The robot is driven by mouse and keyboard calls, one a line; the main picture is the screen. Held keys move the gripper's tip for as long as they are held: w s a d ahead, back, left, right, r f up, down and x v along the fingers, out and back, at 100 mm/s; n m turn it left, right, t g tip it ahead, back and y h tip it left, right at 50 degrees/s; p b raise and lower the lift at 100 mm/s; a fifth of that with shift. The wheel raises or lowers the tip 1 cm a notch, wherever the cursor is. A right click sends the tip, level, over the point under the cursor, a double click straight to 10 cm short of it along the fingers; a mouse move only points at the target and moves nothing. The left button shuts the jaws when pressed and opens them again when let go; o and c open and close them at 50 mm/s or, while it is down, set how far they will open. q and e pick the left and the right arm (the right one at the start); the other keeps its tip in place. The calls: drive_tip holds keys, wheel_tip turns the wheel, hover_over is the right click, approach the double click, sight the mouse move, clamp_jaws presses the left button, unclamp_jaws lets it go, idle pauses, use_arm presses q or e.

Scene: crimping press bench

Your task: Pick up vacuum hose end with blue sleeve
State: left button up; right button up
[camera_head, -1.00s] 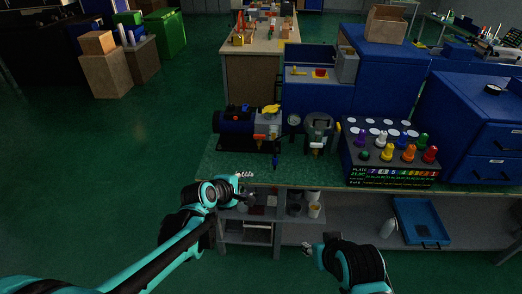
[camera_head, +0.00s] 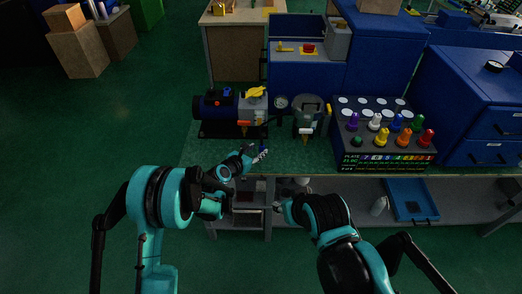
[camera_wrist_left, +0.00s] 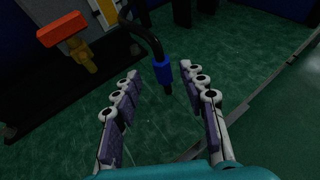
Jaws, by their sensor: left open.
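The vacuum hose end is a black hose with a blue sleeve (camera_wrist_left: 162,73). In the left wrist view it hangs down over the green bench top, with a dark tip below the sleeve. My left gripper (camera_wrist_left: 163,95) is open, its purple-padded fingers on either side of the hose tip, not closed on it. In the head view my left gripper (camera_head: 260,155) is at the bench's front edge, below the pump, and largely hides the hose end. My right gripper (camera_head: 281,206) is low in front of the bench; its fingers are too small to read.
A blue pump (camera_head: 219,104) with an orange-red handle stands behind the left gripper. A grey pot-like device (camera_head: 307,118) stands right of it. A rack of coloured pegs (camera_head: 388,152) fills the right. The bench top between is clear.

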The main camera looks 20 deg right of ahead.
sight(260, 149)
use_arm(q)
drive_tip(key=b+x, duration=0.1)
drive_tip(key=x, duration=0.3)
drive_tip(key=shift+s+d+f, duration=0.1)
drive_tip(key=shift+d+f, duration=0.05)
clamp_jaws()
